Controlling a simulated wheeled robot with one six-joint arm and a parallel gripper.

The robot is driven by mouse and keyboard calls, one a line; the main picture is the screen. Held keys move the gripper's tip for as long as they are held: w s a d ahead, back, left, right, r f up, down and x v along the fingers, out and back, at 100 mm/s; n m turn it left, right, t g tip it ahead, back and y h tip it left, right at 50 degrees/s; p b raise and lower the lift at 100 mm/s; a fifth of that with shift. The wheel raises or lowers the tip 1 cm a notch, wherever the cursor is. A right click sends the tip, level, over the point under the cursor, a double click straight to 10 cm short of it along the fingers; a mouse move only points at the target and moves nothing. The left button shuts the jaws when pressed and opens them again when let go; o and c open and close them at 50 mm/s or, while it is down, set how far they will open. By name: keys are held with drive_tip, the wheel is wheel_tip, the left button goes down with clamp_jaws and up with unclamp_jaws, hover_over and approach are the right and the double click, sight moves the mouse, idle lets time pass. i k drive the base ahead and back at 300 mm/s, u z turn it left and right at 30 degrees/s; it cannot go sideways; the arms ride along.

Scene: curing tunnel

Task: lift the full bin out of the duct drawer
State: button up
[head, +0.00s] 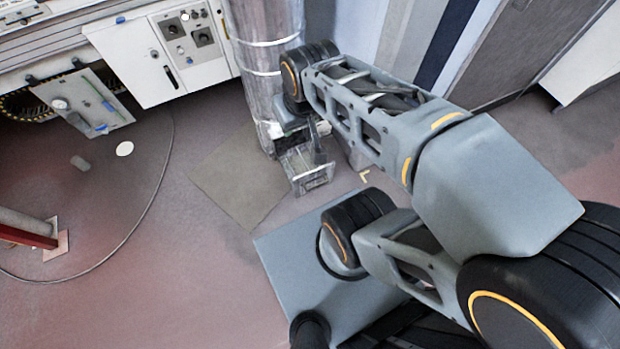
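The silver duct (262,85) stands upright at the top centre of the head view. A small grey metal drawer (313,181) sticks out from its base near the floor. My arm reaches over from the right, and my gripper (319,155) points down at the drawer, over or inside it. The fingers are small and dark, and I cannot tell whether they are open or shut, or touching anything. The bin cannot be told apart from the drawer's walls and the gripper; the arm's end hides part of that spot.
A tan mat (232,178) lies on the floor left of the drawer. A white cabinet (150,60) with an open hinged panel (85,102) stands at the upper left. A red bar (28,236) is at the far left. The floor at lower left is mostly clear.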

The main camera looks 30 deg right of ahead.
sight(300, 161)
drive_tip(key=k, duration=0.35)
drive_tip(key=u, duration=1.1)
drive_tip(key=i, duration=1.1)
drive_tip(key=z, duration=0.6)
drive_tip(key=i, duration=0.7)
drive_tip(key=z, duration=0.55)
